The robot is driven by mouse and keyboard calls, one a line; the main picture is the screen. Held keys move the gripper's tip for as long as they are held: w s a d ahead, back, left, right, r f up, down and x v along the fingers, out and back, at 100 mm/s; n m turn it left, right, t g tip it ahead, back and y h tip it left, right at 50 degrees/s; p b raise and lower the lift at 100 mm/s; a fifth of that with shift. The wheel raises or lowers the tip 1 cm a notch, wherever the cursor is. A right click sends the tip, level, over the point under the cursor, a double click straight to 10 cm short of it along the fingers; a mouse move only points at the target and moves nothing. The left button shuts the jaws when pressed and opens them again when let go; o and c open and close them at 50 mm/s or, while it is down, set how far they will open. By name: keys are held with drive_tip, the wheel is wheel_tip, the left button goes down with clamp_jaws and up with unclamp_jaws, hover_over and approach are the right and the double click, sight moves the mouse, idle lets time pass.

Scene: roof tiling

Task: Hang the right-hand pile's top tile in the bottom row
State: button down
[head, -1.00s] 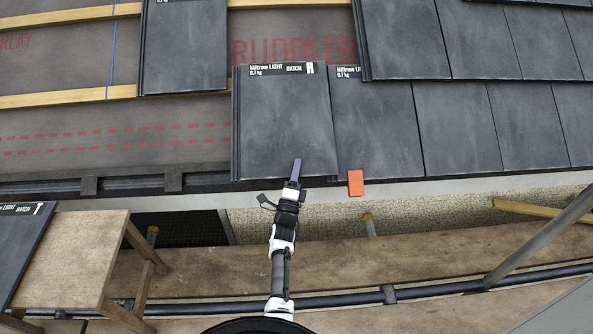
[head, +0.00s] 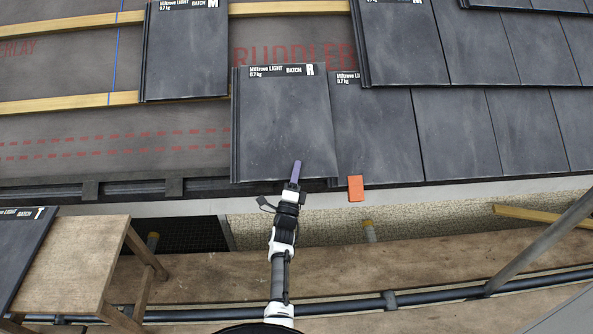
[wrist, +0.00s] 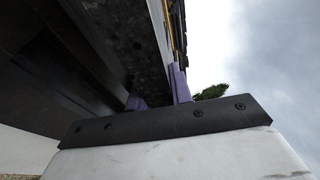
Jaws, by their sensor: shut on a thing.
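My gripper (head: 296,172) is shut on the lower edge of a dark grey tile (head: 282,125) labelled BATCH R, right of its middle. The tile is at the left end of the bottom row, its right edge against or over the neighbouring tile (head: 375,140). Its top is near that neighbour's top; I cannot tell whether it hangs on a batten. In the wrist view, the purple fingers (wrist: 158,92) are at a dark edge, with dark surfaces overhead. A dark tile (head: 20,245) labelled T lies on the wooden stand at far left. The right-hand pile is not identifiable.
A tile (head: 186,55) labelled M hangs above left. More tiles cover the right of the roof. Bare underlay (head: 60,125) and battens (head: 70,101) lie to the left. An orange block (head: 356,188) sits at the eave. A scaffold pole (head: 540,240) slants at the right.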

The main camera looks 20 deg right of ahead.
drive_tip(key=shift+s+d+f+g+y+p, duration=0.1)
drive_tip(key=shift+f+g+y+p, duration=0.2)
drive_tip(key=shift+f+p, duration=0.75)
drive_tip(key=shift+f+n+p, duration=0.1)
drive_tip(key=shift+n+p, duration=0.2)
drive_tip(key=shift+p, duration=0.2)
idle(0.8)
